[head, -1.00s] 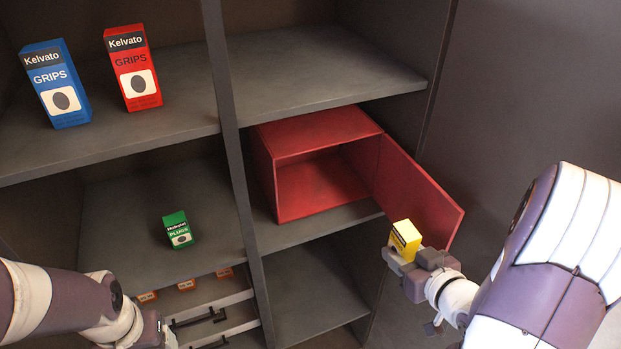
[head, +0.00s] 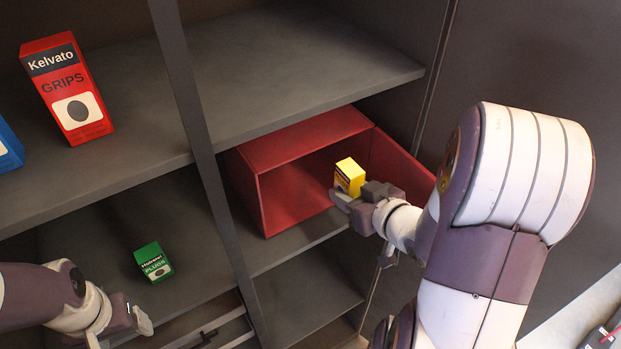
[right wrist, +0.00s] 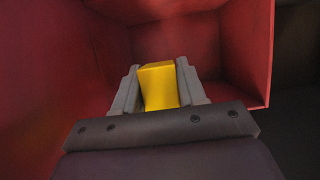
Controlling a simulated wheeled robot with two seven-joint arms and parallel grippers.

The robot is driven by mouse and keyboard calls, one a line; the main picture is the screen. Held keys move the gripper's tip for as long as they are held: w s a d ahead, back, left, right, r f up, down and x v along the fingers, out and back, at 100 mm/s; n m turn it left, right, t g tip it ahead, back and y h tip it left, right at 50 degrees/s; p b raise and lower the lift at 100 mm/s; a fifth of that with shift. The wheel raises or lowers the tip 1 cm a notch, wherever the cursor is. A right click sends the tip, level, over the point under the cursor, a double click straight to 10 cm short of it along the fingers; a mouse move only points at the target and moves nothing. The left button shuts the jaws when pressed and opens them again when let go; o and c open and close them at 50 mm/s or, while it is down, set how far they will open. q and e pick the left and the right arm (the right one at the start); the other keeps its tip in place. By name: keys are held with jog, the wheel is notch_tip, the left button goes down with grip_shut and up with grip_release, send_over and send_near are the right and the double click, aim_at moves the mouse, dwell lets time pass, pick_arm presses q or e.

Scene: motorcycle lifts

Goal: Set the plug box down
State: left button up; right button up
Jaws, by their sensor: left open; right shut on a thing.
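My right gripper (head: 352,202) is shut on a small yellow box (head: 349,176) and holds it upright at the open front of a red bin (head: 300,141). The print on the yellow box is too small to read. In the right wrist view the yellow box (right wrist: 159,86) sits between both fingers, with the red inner walls (right wrist: 195,30) around it. A green box (head: 153,262) marked PLUGS stands on the lower left shelf. My left gripper (head: 122,333) is open and empty, low at the left, in front of that shelf.
The red bin's door (head: 398,178) stands open on its right side, close to my right gripper. A dark upright (head: 195,90) divides the shelves. A red GRIPS box (head: 68,88) and part of a blue box (head: 8,148) stand upper left. The upper right shelf (head: 310,70) is bare.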

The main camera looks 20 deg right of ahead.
jog(key=p, duration=0.1)
send_over(316, 190)
jog(key=f, duration=0.6)
jog(key=shift+s+f, duration=0.2)
jog(key=shift+s, duration=0.05)
jog(key=shift+w+a+f+p, duration=0.1)
jog(key=shift+w+f+p, duration=0.1)
jog(key=shift+p, duration=0.2)
jog(key=shift+f, duration=0.2)
jog(key=shift+f+b, duration=0.25)
jog(key=shift+b, duration=0.15)
jog(key=shift+f, duration=0.4)
jog(key=o, duration=1.2)
jog(key=shift+r, duration=0.1)
